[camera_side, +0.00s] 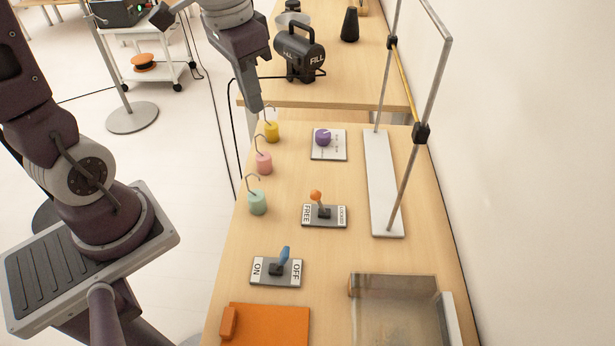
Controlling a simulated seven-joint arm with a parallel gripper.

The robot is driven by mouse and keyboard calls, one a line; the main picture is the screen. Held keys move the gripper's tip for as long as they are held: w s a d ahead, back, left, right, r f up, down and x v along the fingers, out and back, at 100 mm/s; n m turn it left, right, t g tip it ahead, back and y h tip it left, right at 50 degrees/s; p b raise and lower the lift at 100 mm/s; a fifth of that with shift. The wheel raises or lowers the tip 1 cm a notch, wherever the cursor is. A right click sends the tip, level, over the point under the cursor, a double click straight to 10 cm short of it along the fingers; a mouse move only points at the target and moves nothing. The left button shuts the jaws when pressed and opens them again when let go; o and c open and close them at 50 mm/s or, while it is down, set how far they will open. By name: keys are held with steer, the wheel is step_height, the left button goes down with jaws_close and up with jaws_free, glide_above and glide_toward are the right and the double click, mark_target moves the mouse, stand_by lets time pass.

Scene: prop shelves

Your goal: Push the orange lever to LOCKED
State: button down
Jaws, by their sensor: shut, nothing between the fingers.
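The orange lever (316,196) stands on a dark plate (324,224) in the middle of the wooden table. Its round orange knob leans left, toward the FREE label (306,213). The LOCKED label (341,214) is on the right side of the plate. My gripper (256,106) is shut and empty. It points down near the far left of the table, well behind and left of the lever in the picture, and is apart from it. Its fingertips appear just above the yellow weight's hook.
Yellow (271,132), pink (264,163) and green (257,203) hooked weights line the left edge. A purple knob (322,137) sits behind the lever, a blue lever (285,253) in front. A metal frame on a white base (384,185) stands right. A clear box (395,305) is front right.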

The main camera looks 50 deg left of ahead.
steer(key=w+a+f+g+h, duration=0.2)
steer(key=w+a+f+h, duration=0.1)
steer(key=w+f, duration=0.6)
step_height(320, 180, down, 3)
steer(key=shift+w+a+f+h, duration=0.15)
steer(key=shift+a+h, duration=0.15)
steer(key=shift+h, duration=0.4)
glide_toward(320, 203)
steer(key=f, duration=0.1)
steer(key=a+f, duration=0.1)
steer(key=f, duration=0.3)
steer(key=shift+a, duration=0.3)
steer(key=shift+d, duration=0.4)
steer(key=shift+r, duration=0.1)
steer(key=shift+w+d+r+g+y, duration=0.1)
steer(key=shift+w+d+g+y, duration=0.1)
steer(key=shift+g+y, duration=0.15)
